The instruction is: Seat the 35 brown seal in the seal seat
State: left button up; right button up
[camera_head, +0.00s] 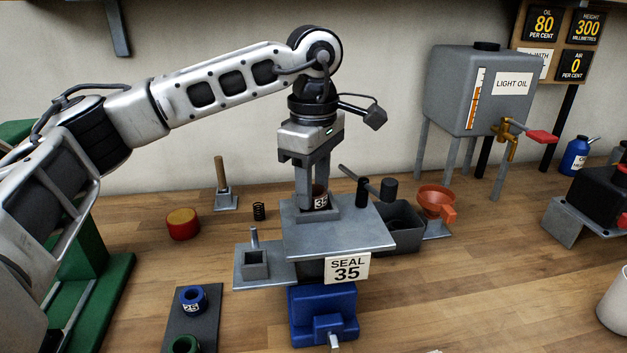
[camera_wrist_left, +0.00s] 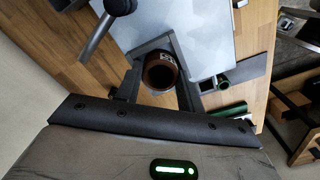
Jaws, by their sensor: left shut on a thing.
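The brown seal (camera_head: 320,200), a short ring with a white number label partly covered by a finger, is between the fingers of my left gripper (camera_head: 313,204). The gripper points down and is shut on it. The seal is over the small raised block of the grey plate (camera_head: 360,236), whose sign reads SEAL 35 (camera_head: 347,269). I cannot tell if its bottom touches the block. In the left wrist view, the brown ring (camera_wrist_left: 148,76) shows its open bore between the fingers. The seat opening is hidden below it. My right gripper is not in view.
A blue seal (camera_head: 190,300) and a green seal (camera_head: 185,345) are on a dark strip at front left. A blue vise-like base (camera_head: 322,315) stands below the plate. A grey bin (camera_head: 403,240) and an orange funnel (camera_head: 437,198) are to the right. Bench at front right is mostly clear.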

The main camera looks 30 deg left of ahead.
pick_arm(q)
jog(key=shift+f, duration=0.25)
jog(key=o, duration=1)
jog(key=shift+r, duration=0.1)
jog(key=shift+c, duration=0.2)
jog(key=shift+r, duration=0.1)
notch_tip(320, 180, up, 12)
jog(key=shift+p, duration=0.35)
